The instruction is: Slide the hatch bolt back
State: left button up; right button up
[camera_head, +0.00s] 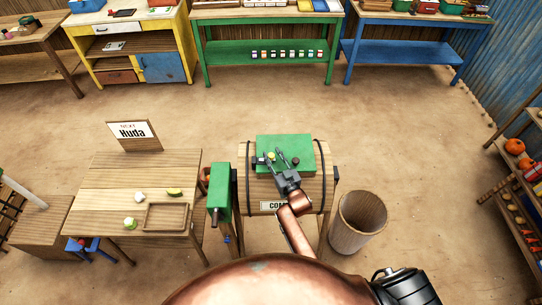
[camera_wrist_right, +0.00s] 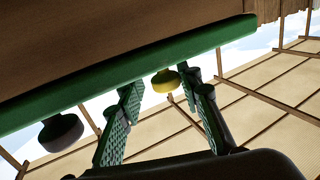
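A wooden drum (camera_head: 315,190) with dark hoops and a partly hidden label stands in the middle of the head view. A green hatch (camera_head: 300,143) lies on its top. A yellow knob (camera_head: 271,157) and a dark knob (camera_head: 295,161) sit on the hatch; which belongs to the bolt, I cannot tell. My right gripper (camera_head: 273,156) reaches over the hatch, its fingers apart. In the right wrist view, the green edge (camera_wrist_right: 190,45) crosses above the open fingers. The yellow knob (camera_wrist_right: 165,80) shows between the fingertips, the dark knob (camera_wrist_right: 62,132) left of them. My left gripper is out of view.
A green box-like part (camera_head: 219,195) stands at the drum's left side. A wooden bin (camera_head: 358,222) stands close on its right. A wooden table (camera_head: 125,175) with a tray (camera_head: 166,217) is at the left. The floor behind the drum is clear.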

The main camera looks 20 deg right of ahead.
jog(key=shift+o, duration=0.6)
jog(key=shift+a, duration=0.15)
jog(key=s+d, duration=0.1)
jog(key=s, duration=1.1)
jog(key=shift+d, duration=0.15)
